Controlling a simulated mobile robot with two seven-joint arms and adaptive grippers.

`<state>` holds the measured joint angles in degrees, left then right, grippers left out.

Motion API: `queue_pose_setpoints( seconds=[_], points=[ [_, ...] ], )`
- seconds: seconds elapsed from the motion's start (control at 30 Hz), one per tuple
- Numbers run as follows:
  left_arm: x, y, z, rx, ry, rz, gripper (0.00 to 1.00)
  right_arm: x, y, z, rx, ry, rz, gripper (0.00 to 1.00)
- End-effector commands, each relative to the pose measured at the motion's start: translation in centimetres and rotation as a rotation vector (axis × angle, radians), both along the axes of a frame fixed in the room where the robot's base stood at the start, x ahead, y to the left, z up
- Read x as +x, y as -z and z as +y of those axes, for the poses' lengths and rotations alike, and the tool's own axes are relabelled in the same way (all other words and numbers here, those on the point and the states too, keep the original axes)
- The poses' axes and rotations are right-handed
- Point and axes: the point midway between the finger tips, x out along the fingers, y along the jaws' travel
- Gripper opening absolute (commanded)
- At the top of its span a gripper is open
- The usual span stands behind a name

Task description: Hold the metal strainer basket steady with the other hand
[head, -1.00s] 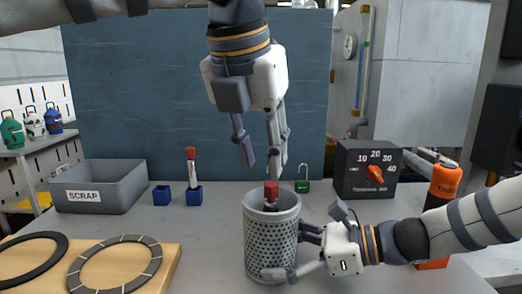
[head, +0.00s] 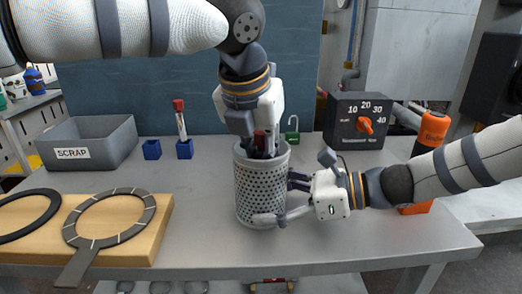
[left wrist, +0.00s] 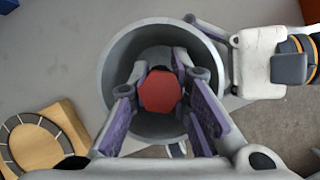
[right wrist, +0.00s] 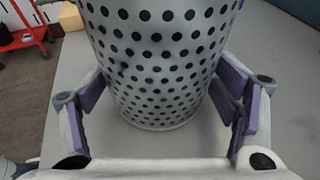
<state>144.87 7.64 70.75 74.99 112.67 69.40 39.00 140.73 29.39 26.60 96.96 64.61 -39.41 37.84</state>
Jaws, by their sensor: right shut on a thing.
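The metal strainer basket (head: 261,192), a grey perforated cylinder, stands upright on the table in the head view. My right gripper (head: 279,199) is shut on its side from the right, and the right wrist view shows the perforated wall between the two fingers. My left gripper (left wrist: 160,64) points straight down into the basket's mouth. Its fingers stand on either side of a red-topped object (left wrist: 160,92) inside the basket. They look open, with a slight gap on the right. The lower part of that object is hidden.
A grey SCRAP bin (head: 90,146) and blue blocks (head: 152,149) stand at the back left. A wooden board (head: 150,225) with dark rings lies at front left. A dial box (head: 357,120) and an orange bottle (head: 433,130) are at right.

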Motion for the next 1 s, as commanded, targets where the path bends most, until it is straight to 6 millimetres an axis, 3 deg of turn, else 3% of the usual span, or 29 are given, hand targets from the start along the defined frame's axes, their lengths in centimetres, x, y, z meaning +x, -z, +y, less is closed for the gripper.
queue_pose_setpoints(
  seconds=[0.1, 0.13, 0.2, 0.63, 1.0],
  points=[
    [-0.1, 0.0, -0.1, -0.002, 0.002, 0.002, 0.00, 0.0, 0.2, 0.0, -0.002, 0.001, 0.004, 0.47],
    [-0.1, 0.0, -0.1, -0.002, 0.002, 0.002, 0.13, 0.0, 0.2, 0.0, -0.002, 0.001, 0.004, 0.47],
    [-0.1, 0.0, -0.1, -0.002, 0.002, 0.002, 0.00, 0.0, 0.2, 0.0, -0.002, 0.001, 0.004, 0.47],
    [-0.1, -0.2, -0.2, -0.004, 0.003, 0.002, 0.00, 0.0, 0.2, 0.0, -0.003, 0.002, 0.004, 0.47],
    [-0.1, -1.6, -0.2, -0.003, 0.002, 0.000, 0.00, 0.0, 0.2, 0.0, -0.003, 0.001, 0.004, 0.47]
  ],
)
